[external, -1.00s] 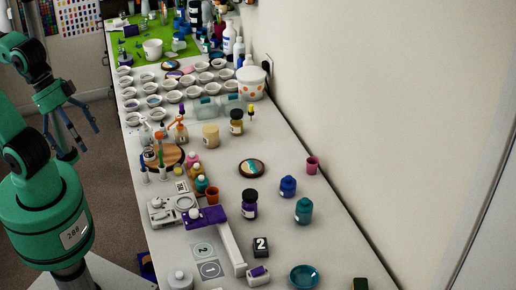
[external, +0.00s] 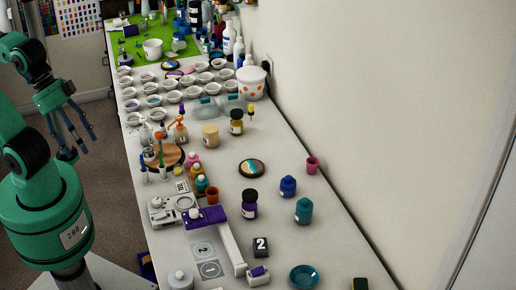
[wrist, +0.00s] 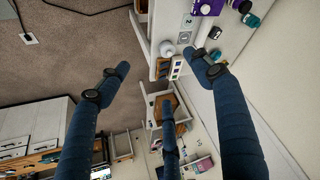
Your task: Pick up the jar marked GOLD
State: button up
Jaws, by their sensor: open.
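A jar with a dark lid and gold-yellow body (external: 236,122) stands upright near the middle of the long white table, left of a small yellow-topped dropper. A similar dark-lidded jar with a purple body (external: 249,204) stands nearer the camera. The lettering on both is too small to read, so I cannot confirm which says GOLD. My gripper (external: 77,137) is left of the table over the floor, well apart from both jars. Its dark blue fingers are spread and empty, and they also show in the wrist view (wrist: 160,78).
Blue (external: 288,186) and teal (external: 303,211) jars stand right of the purple jar. A cream cylinder (external: 210,135) is close left of the gold-yellow jar. A purple-and-white device (external: 228,240) lies in front. Many white cups fill the far part; a wall bounds the right side.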

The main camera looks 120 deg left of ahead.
jog(key=w+a+f+n+t, duration=0.15)
jog(key=w+a, duration=0.25)
jog(key=w, duration=0.7)
jog(key=w+a+n+t, duration=0.2)
jog(key=w+a+n, duration=0.15)
jog(key=w, duration=0.75)
jog(key=w+a+f+n+y, duration=0.25)
jog(key=w+a, duration=0.25)
jog(key=a, duration=0.4)
jog(key=w+a+f+n+y, duration=0.2)
jog(key=w+a+f, duration=0.2)
jog(key=a, duration=0.4)
jog(key=s+a+f+n+g+y, duration=0.1)
jog(key=s+a+f+n+y, duration=0.15)
jog(key=a+f, duration=0.55)
jog(key=s+a+f+n+g+y, duration=0.1)
jog(key=a+f+n+g+y, duration=0.15)
jog(key=a, duration=1.05)
jog(key=s+a+f+n+g+y, duration=0.4)
jog(key=s+a+f+g, duration=0.2)
jog(key=s+a+f, duration=0.6)
jog(key=s+a, duration=0.1)
jog(key=s, duration=0.2)
jog(key=shift+s, duration=0.3)
